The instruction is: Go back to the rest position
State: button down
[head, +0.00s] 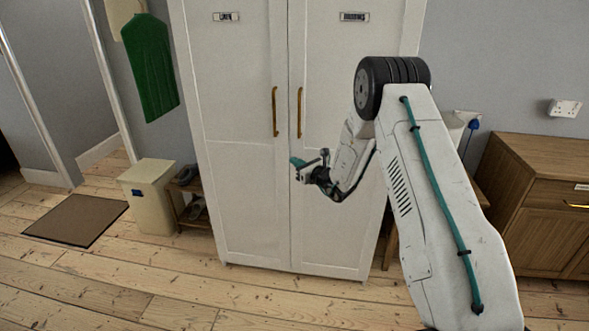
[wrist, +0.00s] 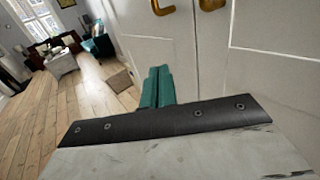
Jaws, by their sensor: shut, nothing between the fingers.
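My gripper (head: 297,162) is held out in front of the white wardrobe (head: 245,190), a little below its brass handles, in the head view. Its teal fingers also show in the wrist view (wrist: 157,88), lying side by side and shut with nothing between them. My arm is raised and bent, and it covers part of the wardrobe's right door. Both wardrobe doors look closed. The wardrobe's handles (wrist: 163,7) are at the top of the wrist view. I cannot tell the exact gap between the fingers and the door.
A cream bin (head: 148,198) and a small shoe rack (head: 192,205) stand left of the wardrobe. A brown mat (head: 76,220) lies further left. A wooden cabinet (head: 545,205) stands at the right, partly behind my arm. The floorboards in front are clear.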

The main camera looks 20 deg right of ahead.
jog(key=s+a+n+g+y, duration=0.5)
jog(key=s+a+n, duration=0.1)
jog(key=s+a, duration=0.35)
jog(key=s+a+r+n+g+y, duration=0.1)
jog(key=s+a+r+n+g, duration=0.4)
jog(key=s, duration=0.3)
jog(key=s+a+r+n+g+y, duration=0.1)
jog(key=s+a+r+n+g, duration=0.25)
jog(key=s+n, duration=0.35)
jog(key=s+d+r+n+h, duration=0.3)
jog(key=s+r+n+h, duration=0.1)
jog(key=s, duration=0.7)
jog(key=s+d+r+n+g+h, duration=0.1)
jog(key=s+d+r+n+h, duration=0.2)
jog(key=s, duration=0.8)
jog(key=s+d+r+n+g+h, duration=0.1)
jog(key=s+d+r+n+h, duration=0.2)
jog(key=s+r+n+h, duration=0.3)
jog(key=s+n, duration=0.1)
jog(key=s, duration=0.4)
jog(key=shift+d+r, duration=0.35)
